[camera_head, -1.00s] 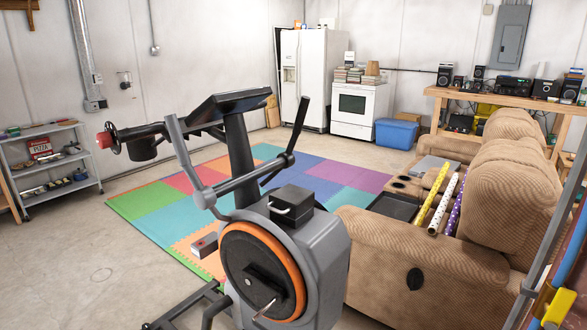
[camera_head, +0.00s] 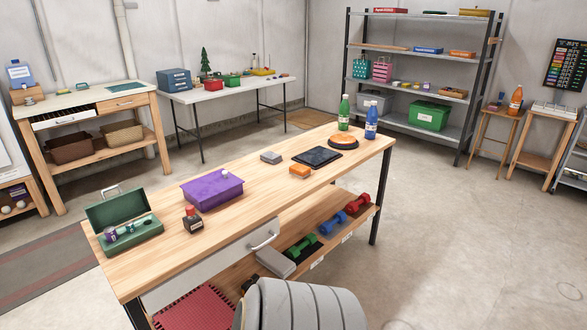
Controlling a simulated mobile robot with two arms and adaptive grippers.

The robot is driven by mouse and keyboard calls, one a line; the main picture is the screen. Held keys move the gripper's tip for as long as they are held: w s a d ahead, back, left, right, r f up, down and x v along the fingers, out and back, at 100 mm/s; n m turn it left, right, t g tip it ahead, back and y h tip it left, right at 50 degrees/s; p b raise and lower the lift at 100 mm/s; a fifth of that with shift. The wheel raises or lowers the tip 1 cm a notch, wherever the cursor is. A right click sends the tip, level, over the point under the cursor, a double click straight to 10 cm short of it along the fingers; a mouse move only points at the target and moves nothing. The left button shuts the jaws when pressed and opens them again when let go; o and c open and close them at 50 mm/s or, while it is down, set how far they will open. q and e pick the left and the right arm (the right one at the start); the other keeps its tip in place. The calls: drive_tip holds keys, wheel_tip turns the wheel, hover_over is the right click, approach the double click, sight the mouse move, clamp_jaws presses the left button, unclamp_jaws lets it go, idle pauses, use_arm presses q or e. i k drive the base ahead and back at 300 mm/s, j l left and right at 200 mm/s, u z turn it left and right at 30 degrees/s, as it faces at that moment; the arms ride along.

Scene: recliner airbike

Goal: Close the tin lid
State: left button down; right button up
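A dark green tin (camera_head: 130,240) sits at the left end of the wooden workbench (camera_head: 255,205). Its lid (camera_head: 112,207) is up, tilted back at the far side, with a light handle on top. Small purple, white and green items show inside the tin. Neither of my grippers is in view.
Several items lie farther along the bench. A rounded grey ribbed thing (camera_head: 300,305), unclear what, stands before it at the bottom. Open floor lies to the right.

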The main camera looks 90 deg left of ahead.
sight(116, 210)
drive_tip(key=k+u, duration=0.1)
drive_tip(key=u, duration=3.8)
